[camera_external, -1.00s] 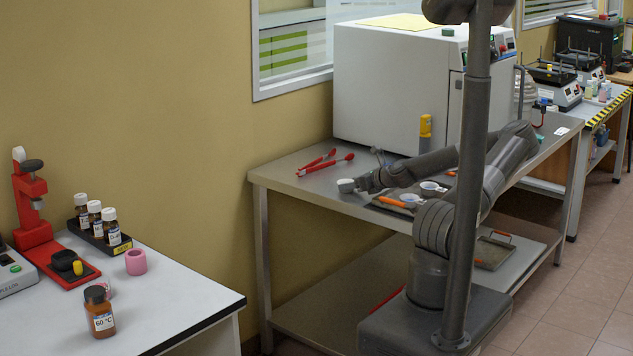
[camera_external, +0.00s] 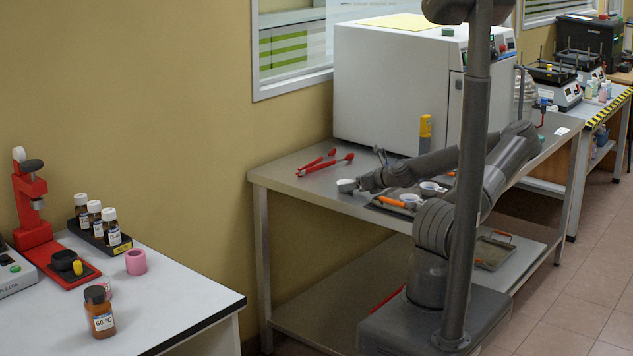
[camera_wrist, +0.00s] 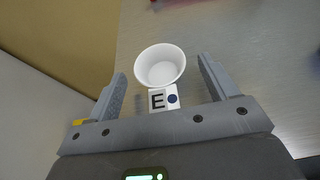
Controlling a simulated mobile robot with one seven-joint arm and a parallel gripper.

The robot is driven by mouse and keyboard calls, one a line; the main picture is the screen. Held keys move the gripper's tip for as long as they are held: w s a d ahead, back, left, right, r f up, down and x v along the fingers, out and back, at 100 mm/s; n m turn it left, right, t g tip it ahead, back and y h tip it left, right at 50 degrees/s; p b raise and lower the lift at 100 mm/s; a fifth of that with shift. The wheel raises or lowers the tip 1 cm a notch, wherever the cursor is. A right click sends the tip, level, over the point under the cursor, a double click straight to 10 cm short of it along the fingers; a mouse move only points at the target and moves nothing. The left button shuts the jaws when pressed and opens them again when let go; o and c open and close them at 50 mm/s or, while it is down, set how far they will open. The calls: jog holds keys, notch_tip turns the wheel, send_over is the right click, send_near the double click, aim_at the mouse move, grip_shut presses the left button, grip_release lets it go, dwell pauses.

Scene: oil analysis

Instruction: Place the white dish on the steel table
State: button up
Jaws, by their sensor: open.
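The white dish (camera_external: 346,185) is at the left end of my gripper (camera_external: 357,185), over the steel table (camera_external: 300,191). In the wrist view the white dish (camera_wrist: 160,65) is a round, empty cup. It lies between and just beyond the fingertips of my gripper (camera_wrist: 163,75), with a gap on each side. My gripper is open. The dish appears upright on the bare steel surface (camera_wrist: 225,35), but its underside is hidden.
Red-handled tongs (camera_external: 325,164) lie behind the dish. A large white oven (camera_external: 390,90) stands at the back.

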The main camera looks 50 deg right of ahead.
jog(key=v, duration=1.1)
jog(key=shift+s+r, duration=0.1)
jog(key=w+a+n, duration=0.1)
jog(key=a, duration=0.1)
jog(key=w+a+f+n+g+y, duration=0.1)
jog(key=w+a+n, duration=0.1)
jog(key=a, duration=0.1)
jog(key=w+a+n+g+y, duration=0.1)
jog(key=a, duration=0.2)
jog(key=shift+w+f, duration=0.15)
jog(key=shift+f, duration=0.05)
jog(key=a+n+g, duration=0.6)
jog(key=a+n, duration=0.6)
jog(key=a, duration=0.4)
jog(key=s+a+r+n+h, duration=0.1)
jog(key=s+a+r+n, duration=0.6)
jog(key=s+r+n, duration=0.3)
jog(key=s+a+r+n+h, duration=0.1)
jog(key=s+a+r+n, duration=0.6)
jog(key=s+r+n, duration=0.3)
jog(key=v, duration=0.4)
jog(key=shift+s, duration=0.5)
